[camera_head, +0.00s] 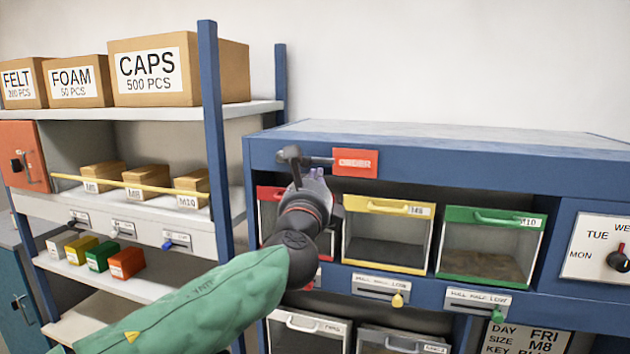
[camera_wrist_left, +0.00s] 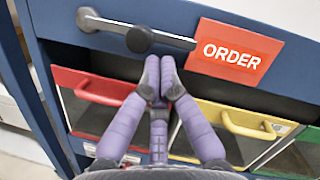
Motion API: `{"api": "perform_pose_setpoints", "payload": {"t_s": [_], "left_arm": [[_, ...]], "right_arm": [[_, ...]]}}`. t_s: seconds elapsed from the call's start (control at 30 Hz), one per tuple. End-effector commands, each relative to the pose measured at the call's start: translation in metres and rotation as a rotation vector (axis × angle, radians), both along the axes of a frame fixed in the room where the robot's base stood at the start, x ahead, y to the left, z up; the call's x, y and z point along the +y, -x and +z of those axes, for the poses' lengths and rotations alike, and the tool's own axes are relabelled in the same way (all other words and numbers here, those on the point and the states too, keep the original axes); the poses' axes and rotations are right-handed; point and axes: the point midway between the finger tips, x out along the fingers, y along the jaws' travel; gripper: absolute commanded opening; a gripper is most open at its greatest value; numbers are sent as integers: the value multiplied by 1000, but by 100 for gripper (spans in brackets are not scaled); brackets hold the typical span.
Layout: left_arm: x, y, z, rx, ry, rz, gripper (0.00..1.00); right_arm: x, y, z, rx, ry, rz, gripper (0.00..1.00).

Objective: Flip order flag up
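The order flag (camera_head: 355,162) is a red plate marked ORDER. It sticks out to the right, roughly level, on a grey bar along the blue top rail of the bin cabinet. It also shows in the left wrist view (camera_wrist_left: 236,50). A dark round knob (camera_wrist_left: 140,39) sits on the bar to the left of the plate. My left gripper (camera_head: 314,176) is just below the bar and left of the plate. In the left wrist view its purple fingertips (camera_wrist_left: 160,78) are together, with nothing seen between them, a little below the knob. My right gripper is not in view.
Red, yellow (camera_head: 388,207) and green (camera_head: 494,218) handled bin fronts lie below the rail; my left arm partly hides the red one. A blue shelf post (camera_head: 214,140) and shelves with boxes stand to the left. A dial panel (camera_head: 598,252) is at far right.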

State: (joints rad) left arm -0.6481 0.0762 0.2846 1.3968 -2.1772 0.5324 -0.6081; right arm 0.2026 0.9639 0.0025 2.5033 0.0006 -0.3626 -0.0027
Motion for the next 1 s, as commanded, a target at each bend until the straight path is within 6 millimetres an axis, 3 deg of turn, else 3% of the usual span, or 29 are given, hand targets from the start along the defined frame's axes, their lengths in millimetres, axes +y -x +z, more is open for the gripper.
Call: {"api": "perform_pose_setpoints", "payload": {"t_s": [1.0], "left_arm": [[-3,1,20,61,194,0,0]], "right_arm": [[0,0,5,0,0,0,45]]}}
